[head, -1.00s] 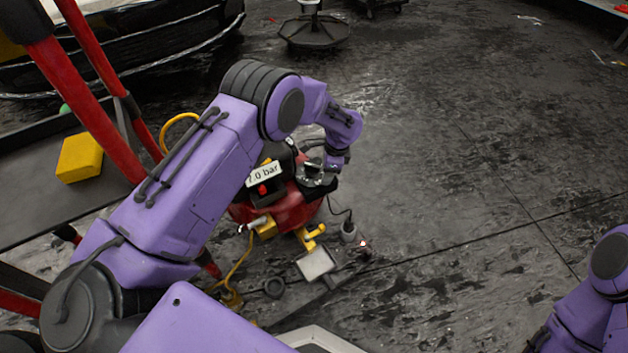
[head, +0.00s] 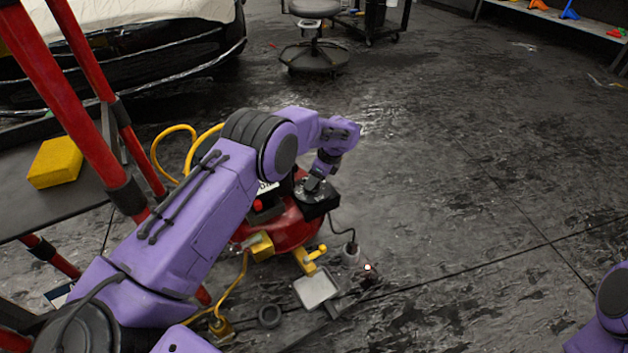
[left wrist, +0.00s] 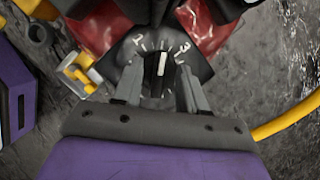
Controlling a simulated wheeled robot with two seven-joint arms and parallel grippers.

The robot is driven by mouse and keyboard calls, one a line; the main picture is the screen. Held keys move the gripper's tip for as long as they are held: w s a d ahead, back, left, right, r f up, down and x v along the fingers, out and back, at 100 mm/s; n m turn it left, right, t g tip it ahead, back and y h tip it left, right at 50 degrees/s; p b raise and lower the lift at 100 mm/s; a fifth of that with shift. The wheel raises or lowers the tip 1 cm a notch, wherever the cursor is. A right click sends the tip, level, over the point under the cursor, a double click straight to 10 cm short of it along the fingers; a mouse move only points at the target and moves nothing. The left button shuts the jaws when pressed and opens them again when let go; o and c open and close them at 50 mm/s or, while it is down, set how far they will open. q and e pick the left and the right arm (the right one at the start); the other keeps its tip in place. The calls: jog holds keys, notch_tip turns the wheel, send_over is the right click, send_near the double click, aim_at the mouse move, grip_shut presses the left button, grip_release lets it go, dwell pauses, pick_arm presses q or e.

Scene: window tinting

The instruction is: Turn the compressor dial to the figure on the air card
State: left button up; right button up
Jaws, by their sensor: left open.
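The red compressor (head: 285,232) stands on the floor, partly behind my left arm. Its air card (head: 268,187) is almost wholly hidden by that arm; a second ago it read 7.0 bar. My left gripper (head: 312,186) is over the dial on the compressor's black box. In the left wrist view its open fingers (left wrist: 160,78) lie either side of the dial; contact cannot be told. My right gripper is out of view.
A yellow hose (head: 190,150) loops behind the compressor. A red frame (head: 85,95) and a shelf with a yellow block (head: 55,162) stand left. Floor to the right is clear.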

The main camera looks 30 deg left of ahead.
pick_arm(q)
grip_shut()
jog(key=shift+s+r+m+p, duration=0.1)
jog(key=shift+r+m+p, duration=0.15)
jog(key=shift+m+p, duration=0.55)
jog(key=m+t+p, duration=0.1)
jog(key=p, duration=0.2)
jog(key=shift+m, duration=0.4)
jog(key=m+p, duration=0.1)
jog(key=m+t+p, duration=0.1)
jog(key=m, duration=0.1)
jog(key=shift+s+f+t+h+p, duration=0.1)
jog(key=shift+f+t+h+p, duration=0.05)
jog(key=shift+t+h+p, duration=0.2)
jog(key=shift+f+m+p, duration=0.15)
jog(key=shift+m+p, duration=0.25)
jog(key=shift+m, duration=0.3)
jog(key=shift+s, duration=0.1)
